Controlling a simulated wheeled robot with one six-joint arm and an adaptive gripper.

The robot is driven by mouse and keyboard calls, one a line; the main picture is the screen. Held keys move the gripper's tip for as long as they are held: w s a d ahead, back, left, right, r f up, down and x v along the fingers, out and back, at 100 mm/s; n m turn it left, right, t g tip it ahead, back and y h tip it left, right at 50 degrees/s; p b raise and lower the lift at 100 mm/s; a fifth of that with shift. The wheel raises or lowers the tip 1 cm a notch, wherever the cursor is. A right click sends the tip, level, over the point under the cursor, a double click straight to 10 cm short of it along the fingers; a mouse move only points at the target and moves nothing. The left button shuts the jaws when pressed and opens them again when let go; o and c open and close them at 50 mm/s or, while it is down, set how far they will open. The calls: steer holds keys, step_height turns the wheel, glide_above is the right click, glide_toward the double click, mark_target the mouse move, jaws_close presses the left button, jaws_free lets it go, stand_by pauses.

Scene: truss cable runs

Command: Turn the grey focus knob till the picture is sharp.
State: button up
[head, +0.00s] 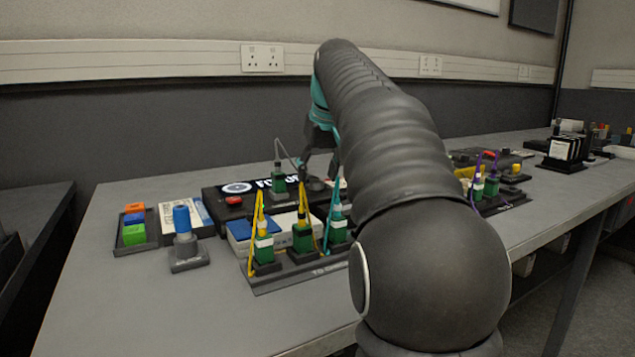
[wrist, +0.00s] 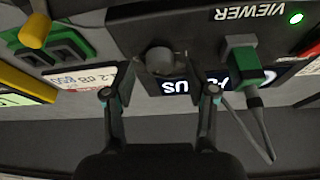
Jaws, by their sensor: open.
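The grey focus knob (wrist: 160,60) is a round knob on the dark viewer box (wrist: 190,28). In the wrist view it sits a little above the gap between my fingertips. My gripper (wrist: 160,92) is open and empty, with one finger to each side and no visible contact with the knob. The screen (wrist: 178,87) lies beside the knob, partly covered by a finger; its white letters look fairly crisp. In the head view the screen (head: 245,187) shows a round logo and part of a word, partly hidden by a green plug. My gripper (head: 320,150) is partly hidden by my arm there.
A green plug (wrist: 242,58) with a grey cable stands in the viewer box close to the knob. Several green plugs with yellow and teal cables (head: 302,232) stand in front. A blue-topped peg (head: 182,220) stands left. The bench's front left is clear.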

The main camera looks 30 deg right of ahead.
steer(key=shift+w+f, duration=0.2)
steer(key=shift+f, duration=0.35)
jaws_close()
steer(key=shift+r+m+p, duration=0.1)
steer(key=shift+m+p, duration=0.2)
steer(key=shift+m, duration=0.1)
steer(key=m+p, duration=0.1)
steer(key=m+h+p, duration=0.1)
steer(key=shift+a+r+m+g, duration=0.1)
steer(key=shift+r+m+g, duration=0.05)
steer(key=shift+m+g, duration=0.15)
steer(key=shift+w+a+f+m+g+h+p, duration=0.15)
steer(key=shift+m+h+p, duration=0.35)
steer(key=shift+m+p, duration=0.55)
steer(key=shift+s+d+f+m+g+h+p, duration=0.1)
steer(key=shift+m+g+h+p, duration=0.15)
steer(key=shift+m+h+p, duration=0.75)
steer(key=shift+m+y, duration=0.35)
steer(key=shift+y, duration=0.15)
